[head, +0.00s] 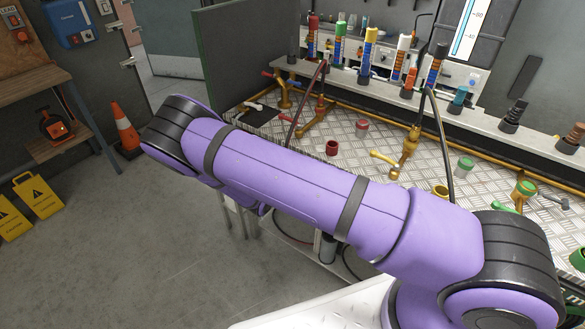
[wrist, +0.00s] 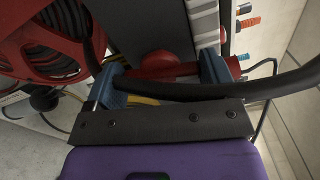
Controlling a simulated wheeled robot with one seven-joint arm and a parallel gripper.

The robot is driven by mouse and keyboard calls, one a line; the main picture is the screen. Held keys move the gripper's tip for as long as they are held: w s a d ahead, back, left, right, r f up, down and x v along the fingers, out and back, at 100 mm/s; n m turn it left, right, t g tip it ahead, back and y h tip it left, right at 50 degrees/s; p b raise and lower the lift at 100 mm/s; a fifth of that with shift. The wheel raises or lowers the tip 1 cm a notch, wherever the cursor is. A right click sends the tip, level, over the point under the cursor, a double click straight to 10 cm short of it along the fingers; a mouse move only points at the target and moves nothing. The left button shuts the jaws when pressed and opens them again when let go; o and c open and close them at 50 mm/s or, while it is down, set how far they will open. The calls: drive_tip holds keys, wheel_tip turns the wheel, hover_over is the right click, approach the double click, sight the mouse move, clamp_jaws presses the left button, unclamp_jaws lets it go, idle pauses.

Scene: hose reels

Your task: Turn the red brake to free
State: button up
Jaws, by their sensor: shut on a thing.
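In the wrist view my gripper (wrist: 161,77) has one blue finger on each side of a red part, which I take to be the red brake (wrist: 158,65). The brake has a rounded middle and a red bar reaching right behind the right finger. The gripper is shut on it; the exact contact is partly hidden by the fingers and a black hose. The red hose reel (wrist: 45,42), with dark hose wound in it, is at the upper left. The head view shows neither my gripper nor the brake. Brake markings cannot be read.
A thick black hose (wrist: 270,88) crosses close in front of the fingers. In the head view a metal-topped bench (head: 345,150) with pipes, valves and coloured cylinders stands at the right. An orange cone (head: 124,127) and yellow signs (head: 38,195) stand on the floor at left.

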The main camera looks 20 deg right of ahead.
drive_tip(key=shift+a+n, duration=0.1)
drive_tip(key=shift+n, duration=1)
drive_tip(key=o, duration=0.8)
drive_tip(key=shift+o, duration=0.2)
drive_tip(key=v, duration=1)
drive_tip(key=shift+s+a, duration=0.25)
drive_tip(key=shift+a, duration=0.05)
